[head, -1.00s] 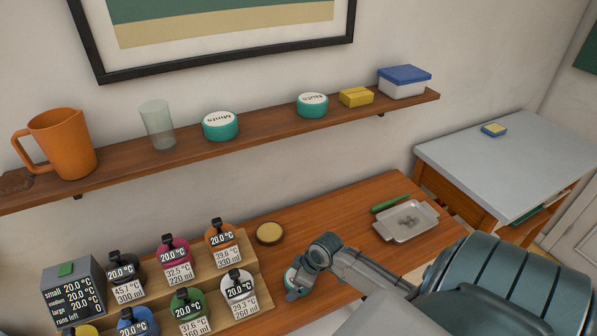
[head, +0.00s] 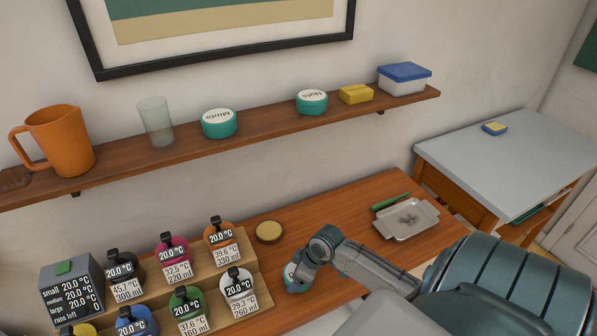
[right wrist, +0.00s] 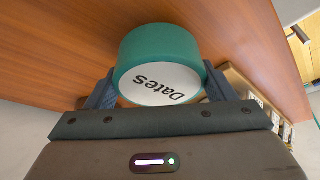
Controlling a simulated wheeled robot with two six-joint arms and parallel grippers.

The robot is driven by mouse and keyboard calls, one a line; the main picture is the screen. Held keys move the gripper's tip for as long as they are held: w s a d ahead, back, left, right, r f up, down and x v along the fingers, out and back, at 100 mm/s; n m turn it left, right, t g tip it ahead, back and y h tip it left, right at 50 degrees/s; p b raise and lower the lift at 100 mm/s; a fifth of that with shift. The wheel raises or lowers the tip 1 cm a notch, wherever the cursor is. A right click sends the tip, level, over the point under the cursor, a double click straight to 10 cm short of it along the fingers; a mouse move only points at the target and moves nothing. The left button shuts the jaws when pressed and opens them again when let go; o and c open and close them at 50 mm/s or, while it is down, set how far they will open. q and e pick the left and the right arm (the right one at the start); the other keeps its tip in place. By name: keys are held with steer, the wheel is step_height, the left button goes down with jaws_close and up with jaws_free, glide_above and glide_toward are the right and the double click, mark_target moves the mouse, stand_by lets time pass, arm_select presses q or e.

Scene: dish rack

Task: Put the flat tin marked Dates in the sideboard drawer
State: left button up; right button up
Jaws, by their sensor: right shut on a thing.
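The flat tin marked Dates (right wrist: 160,55) is round and teal with a white lid. In the right wrist view its lettering appears upside down. My right gripper (right wrist: 158,88) is shut on it, with one dark finger on each side. In the head view the tin (head: 290,273) shows only in part, beside my right gripper (head: 296,281), at the front of the wooden sideboard top (head: 335,215). I cannot tell whether it touches the wood. The sideboard drawer cannot be made out. My left gripper is not in view.
A stepped wooden rack (head: 258,285) with several labelled jars stands left of the tin. A round yellowish-topped tin (head: 269,231) sits behind it. A pale tray (head: 407,220) and a green item (head: 391,201) lie to the right. Teal Mints (head: 219,124) and Nuts (head: 312,102) tins are on the wall shelf.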

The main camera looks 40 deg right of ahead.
steer(key=shift+r+b, duration=0.4)
steer(key=shift+r, duration=0.35)
steer(key=s, duration=0.1)
steer(key=s+d+b, duration=0.1)
steer(key=s, duration=0.3)
steer(key=shift+s+d+r, duration=0.15)
steer(key=shift+d, duration=0.1)
steer(key=s+d+r, duration=0.1)
steer(key=s+d, duration=0.1)
steer(key=s, duration=0.8)
steer(key=shift+d+r+p, duration=0.2)
steer(key=shift+d+p, duration=0.05)
steer(key=shift+p, duration=0.2)
